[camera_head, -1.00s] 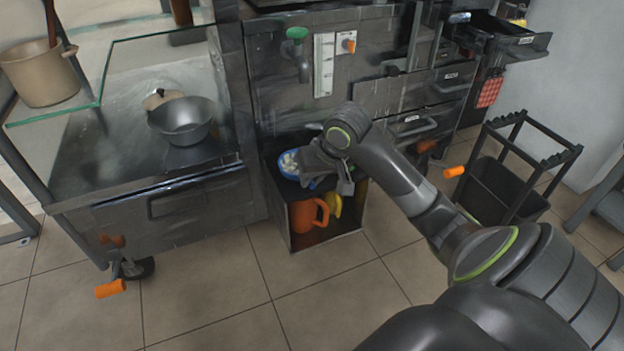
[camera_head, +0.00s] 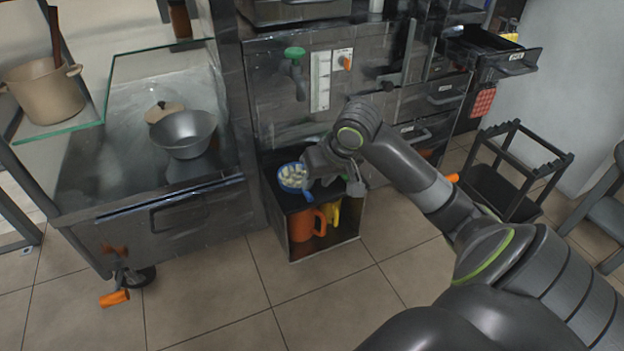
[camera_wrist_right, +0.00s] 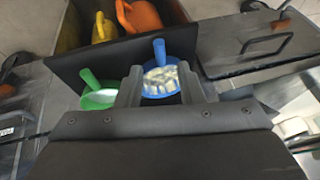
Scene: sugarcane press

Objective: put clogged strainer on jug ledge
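A blue strainer (camera_head: 290,178) full of pale chunks sits on top of a low dark box (camera_head: 276,205) in the head view. Its blue handle points toward the front. In the right wrist view the blue strainer (camera_wrist_right: 160,82) shows between my right gripper's two spread fingers (camera_wrist_right: 160,92), its handle pointing away from them. I cannot tell whether they touch it. A green strainer (camera_wrist_right: 98,98) lies beside it at the left. An orange jug (camera_head: 303,224) and a yellow jug (camera_head: 333,214) stand inside the box. My right gripper (camera_head: 312,172) is just right of the blue strainer. My left gripper is out of view.
A counter (camera_head: 105,190) with a metal bowl (camera_head: 183,134) stands at the left. A tap (camera_head: 297,68) is on the panel above the box. An open drawer (camera_head: 505,62) and a black rack (camera_head: 500,190) are at the right. The floor in front is clear.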

